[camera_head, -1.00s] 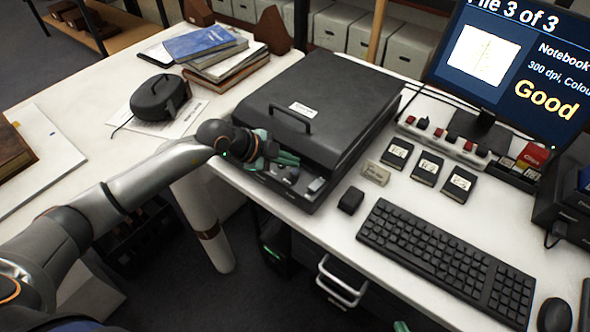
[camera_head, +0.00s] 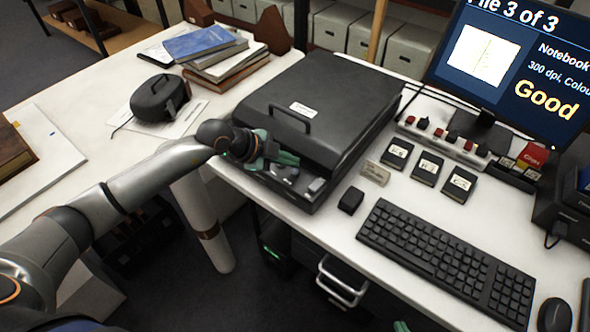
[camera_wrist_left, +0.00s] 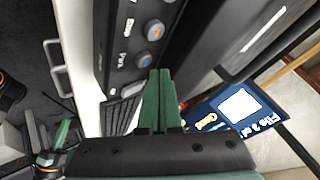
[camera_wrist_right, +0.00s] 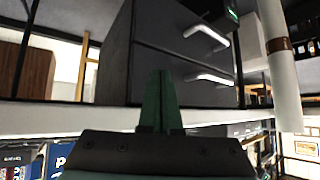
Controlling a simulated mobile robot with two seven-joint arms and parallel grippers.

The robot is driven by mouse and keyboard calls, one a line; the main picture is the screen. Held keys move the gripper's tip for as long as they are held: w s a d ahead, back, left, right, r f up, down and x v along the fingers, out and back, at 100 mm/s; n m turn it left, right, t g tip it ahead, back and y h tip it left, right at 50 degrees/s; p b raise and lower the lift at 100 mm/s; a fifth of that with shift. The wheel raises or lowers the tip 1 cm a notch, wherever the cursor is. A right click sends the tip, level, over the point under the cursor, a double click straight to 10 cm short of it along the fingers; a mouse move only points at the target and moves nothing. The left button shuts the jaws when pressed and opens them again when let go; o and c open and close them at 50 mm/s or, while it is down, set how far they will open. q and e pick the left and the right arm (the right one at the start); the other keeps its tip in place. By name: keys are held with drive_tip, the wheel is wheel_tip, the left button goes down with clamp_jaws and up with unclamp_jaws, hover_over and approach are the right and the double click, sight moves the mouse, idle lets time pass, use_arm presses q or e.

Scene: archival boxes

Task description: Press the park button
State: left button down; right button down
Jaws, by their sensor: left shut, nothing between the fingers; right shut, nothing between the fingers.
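The scanner (camera_head: 320,95) is a dark box with a closed, handled lid on the white desk. Its front control panel (camera_head: 318,185) shows also in the left wrist view, with round grey-blue buttons (camera_wrist_left: 153,30) and small white labels beside them. In the left wrist view the fingertips (camera_wrist_left: 160,75) lie close to one button (camera_wrist_left: 145,60); contact cannot be told. My right gripper (camera_wrist_right: 160,75) is shut and empty, low down facing a drawer cabinet.
A keyboard (camera_head: 440,262), a small black block (camera_head: 351,200) and several dark labelled cards lie right of the scanner. A switch strip (camera_head: 445,140) stands behind them. The monitor (camera_head: 510,65) reads "File 3 of 3" and "Good". The drawer cabinet (camera_wrist_right: 180,55) is under the desk.

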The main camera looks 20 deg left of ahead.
sight(290, 175)
use_arm(q)
drive_tip(key=shift+f, duration=0.2)
drive_tip(key=shift+f, duration=0.25)
drive_tip(key=shift+f, duration=0.55)
idle(1.0)
drive_tip(key=shift+r+p, duration=0.9)
drive_tip(key=shift+p, duration=0.25)
drive_tip(key=shift+r, duration=0.1)
wheel_tip(290, 175, up, 5)
drive_tip(key=p, duration=0.5)
drive_tip(key=shift+p, duration=0.4)
